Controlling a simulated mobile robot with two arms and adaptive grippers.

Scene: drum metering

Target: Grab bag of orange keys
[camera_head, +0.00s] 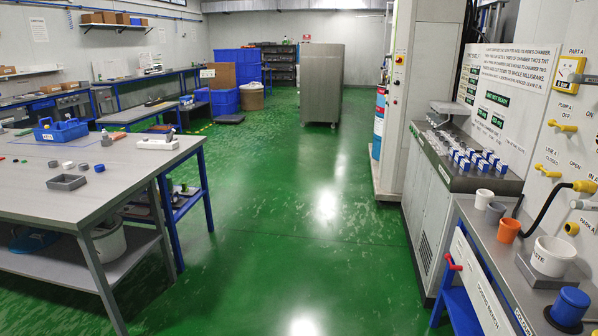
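I cannot make out a bag of orange keys anywhere in this view. The long grey table (120,178) at left holds a blue tote (60,131) with small contents too small to tell. Nearer on that table are a shallow grey tray (67,182) and several small grey, white and blue pieces. Small red and green pieces lie near its left edge. An orange cup (507,230) stands on the right-hand bench. Neither of my grippers is in view.
Open green floor (270,220) runs up the middle. A tall metal cabinet (321,84) stands ahead, with blue crates (224,101) behind left. At right are a machine with blue-and-white blocks (478,160), a white pot (552,256) and a blue container (569,306).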

